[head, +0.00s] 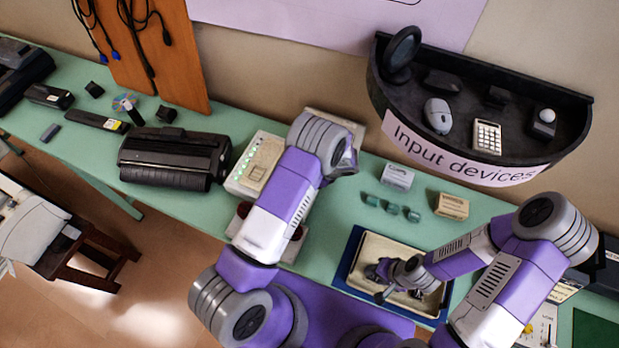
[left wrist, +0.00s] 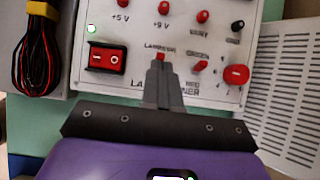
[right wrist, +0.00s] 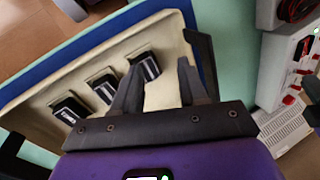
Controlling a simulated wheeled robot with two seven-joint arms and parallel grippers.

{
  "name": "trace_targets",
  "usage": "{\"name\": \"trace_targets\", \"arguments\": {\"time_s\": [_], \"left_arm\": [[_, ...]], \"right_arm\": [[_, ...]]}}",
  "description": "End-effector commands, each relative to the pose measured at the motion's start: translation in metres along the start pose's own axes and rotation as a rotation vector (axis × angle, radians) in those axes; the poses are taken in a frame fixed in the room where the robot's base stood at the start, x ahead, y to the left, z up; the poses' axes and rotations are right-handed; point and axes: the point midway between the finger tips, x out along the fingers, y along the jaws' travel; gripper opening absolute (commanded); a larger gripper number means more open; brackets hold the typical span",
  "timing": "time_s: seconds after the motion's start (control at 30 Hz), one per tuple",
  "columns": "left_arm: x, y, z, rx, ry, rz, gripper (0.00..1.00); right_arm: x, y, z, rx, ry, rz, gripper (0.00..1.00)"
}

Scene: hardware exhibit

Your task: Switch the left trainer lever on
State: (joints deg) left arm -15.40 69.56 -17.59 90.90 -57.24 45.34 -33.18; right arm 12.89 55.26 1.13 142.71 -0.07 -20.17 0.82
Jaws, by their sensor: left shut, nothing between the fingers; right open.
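In the left wrist view the trainer panel (left wrist: 130,90) is white with red and dark knobs along its top. Two small red levers stand in its middle: the left lever (left wrist: 161,56) and the right lever (left wrist: 200,66). My left gripper (left wrist: 157,66) is shut and empty, its tips just below the left lever. I cannot tell whether they touch it, nor which way the lever is set. My right gripper (right wrist: 158,72) is open and empty above a cream tray (right wrist: 25,110).
Several small black parts (right wrist: 103,86) lie in the cream tray, on a blue mat (head: 348,268). A bundle of red and black cable (left wrist: 38,60) is left of the trainer. Small boxes (head: 397,177) and a curved display shelf (head: 580,120) are behind. My left arm hides much of the bench middle.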

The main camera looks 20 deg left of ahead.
Motion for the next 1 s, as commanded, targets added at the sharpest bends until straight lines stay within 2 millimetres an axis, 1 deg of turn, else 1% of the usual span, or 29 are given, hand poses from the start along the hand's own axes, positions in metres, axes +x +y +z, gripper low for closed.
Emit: {"name": "trace_targets", "arguments": {"time_s": [0.1, 0.43, 0.53, 0.67, 0.8, 0.9, 1.0], "left_arm": [[-0.005, 0.000, 0.004, 0.000, 0.000, 0.000, 0.00], [-0.006, 0.000, 0.004, 0.000, -0.001, 0.000, 0.00], [-0.012, 0.000, 0.005, 0.000, 0.000, 0.000, 0.00], [-0.032, 0.000, 0.008, -0.002, 0.001, -0.001, 0.00], [-0.060, 0.001, 0.011, -0.006, 0.001, 0.002, 0.00], [-0.077, 0.002, 0.014, -0.010, 0.000, 0.005, 0.00], [-0.089, 0.002, 0.015, -0.012, 0.000, 0.007, 0.00]], "right_arm": [[-0.003, -0.001, 0.000, 0.000, 0.000, 0.000, 0.43], [-0.003, -0.001, 0.000, 0.000, 0.000, 0.000, 0.43], [-0.006, -0.002, 0.000, 0.000, 0.000, 0.000, 0.43], [-0.015, -0.006, 0.001, 0.000, 0.000, 0.000, 0.43], [-0.028, -0.010, 0.001, 0.000, 0.000, 0.000, 0.43], [-0.035, -0.013, 0.002, 0.000, 0.000, 0.000, 0.43], [-0.037, -0.014, 0.002, 0.000, 0.000, 0.000, 0.43]]}}
